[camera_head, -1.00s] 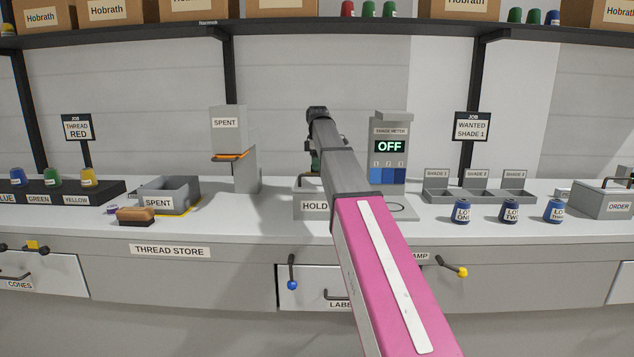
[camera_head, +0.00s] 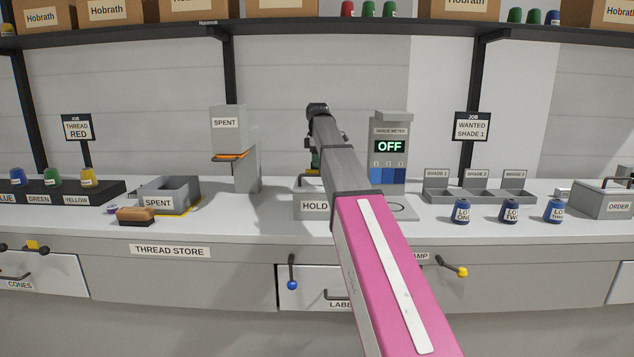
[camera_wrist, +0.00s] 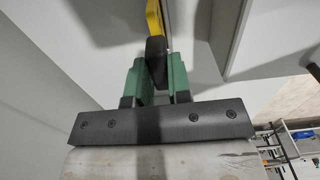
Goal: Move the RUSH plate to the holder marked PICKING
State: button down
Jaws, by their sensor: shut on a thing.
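My gripper (camera_wrist: 154,72) shows in the wrist view with its green fingers shut on a dark grip piece (camera_wrist: 156,48). A yellow part (camera_wrist: 153,18) shows just beyond that piece and seems to belong to it. No lettering on it can be read, so I cannot tell whether it is the RUSH plate. In the head view my gripper (camera_head: 314,164) is mostly hidden behind my arm, above the grey box marked HOLD (camera_head: 312,206). The box's label is partly covered by my arm. No holder marked PICKING can be read in either view.
The shade meter (camera_head: 389,150), reading OFF, stands just right of my arm. The grey SPENT post (camera_head: 229,125) and SPENT bin (camera_head: 165,204) stand left. Several blue cones, the shade trays (camera_head: 437,198) and the ORDER box (camera_head: 605,206) are right. A shelf (camera_head: 280,30) runs overhead.

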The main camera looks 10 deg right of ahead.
jog(key=shift+r, duration=2.1)
